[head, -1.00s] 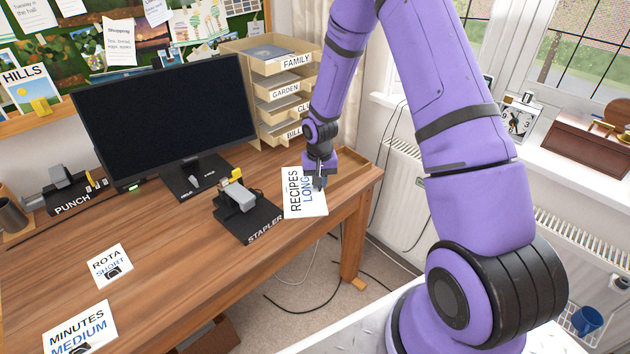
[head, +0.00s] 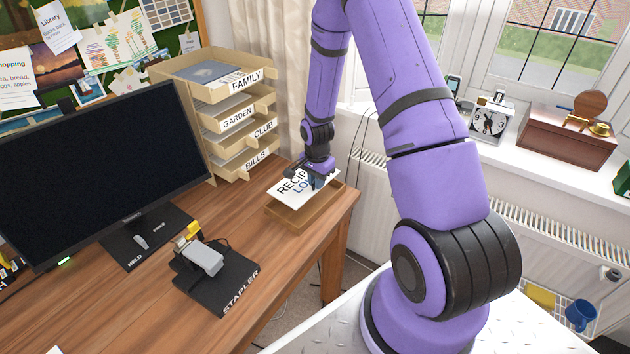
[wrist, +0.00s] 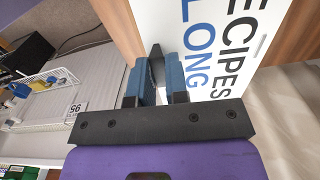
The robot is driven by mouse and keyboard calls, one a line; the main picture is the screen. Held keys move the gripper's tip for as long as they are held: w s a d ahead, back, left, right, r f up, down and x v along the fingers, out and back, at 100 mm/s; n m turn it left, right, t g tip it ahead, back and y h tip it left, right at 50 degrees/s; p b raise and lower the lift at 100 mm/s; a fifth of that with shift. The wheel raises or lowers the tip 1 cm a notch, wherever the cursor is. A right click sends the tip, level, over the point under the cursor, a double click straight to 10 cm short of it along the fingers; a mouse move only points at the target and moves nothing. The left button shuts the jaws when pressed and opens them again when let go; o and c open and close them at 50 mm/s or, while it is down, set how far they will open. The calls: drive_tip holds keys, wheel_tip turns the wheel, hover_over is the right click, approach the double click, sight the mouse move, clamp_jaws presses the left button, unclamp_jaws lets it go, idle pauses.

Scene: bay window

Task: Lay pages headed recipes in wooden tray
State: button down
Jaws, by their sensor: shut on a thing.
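The recipes pages (head: 296,188) are a white sheet headed "RECIPES" with "LONG" in blue. My gripper (head: 318,180) is shut on their right part. The pages are over the wooden tray (head: 292,221), a shallow brown tray at the desk's far right corner. They cover much of its far part, and its near rim shows. I cannot tell whether they touch the tray. In the wrist view the pages (wrist: 215,40) show large beside the blue finger pads of my gripper (wrist: 158,75), and part of the heading is cut off.
A letter rack (head: 215,120) labelled FAMILY, GARDEN, CLUB and BILLS stands just left of the tray. The monitor (head: 95,170) and the stapler on its black mat (head: 222,280) are further left. The window sill with a clock (head: 490,122) lies to the right.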

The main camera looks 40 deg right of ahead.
sight(316, 207)
drive_tip(key=shift+a+f, duration=0.1)
idle(0.3)
drive_tip(key=shift+f, duration=1.9)
drive_tip(key=shift+f, duration=1.95)
idle(2.5)
drive_tip(key=c, duration=1.1)
unclamp_jaws()
drive_tip(key=shift+o, duration=0.2)
drive_tip(key=shift+r, duration=3.5)
